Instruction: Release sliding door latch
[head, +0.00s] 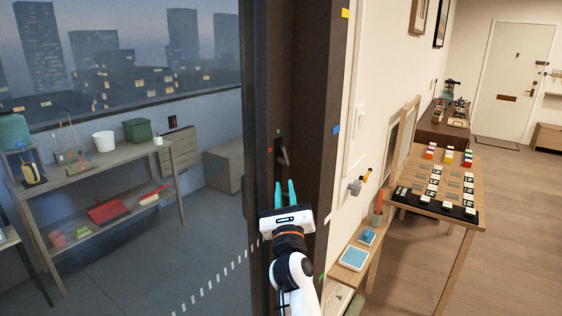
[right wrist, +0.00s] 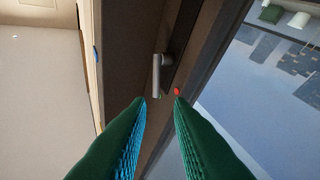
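The sliding door (head: 257,140) has a dark frame and a large glass pane, and stands left of the dark jamb. Its latch (head: 283,155) is a small grey lever in a dark recess, with a red dot and a green dot close by. In the right wrist view the latch lever (right wrist: 157,75) shows beyond the fingertips. My right gripper (head: 285,188) has green-blue fingers, is open and empty, and sits just below the latch. In the right wrist view its fingertips (right wrist: 160,99) are apart, with nothing between them. My left gripper is not in view.
Right of the jamb are a wall handle (head: 355,187), a small shelf with a blue pad (head: 354,258) and a wooden table (head: 437,165) with several tiles. Beyond the glass is a balcony with a shelf unit (head: 98,165). Open wooden floor lies at the right.

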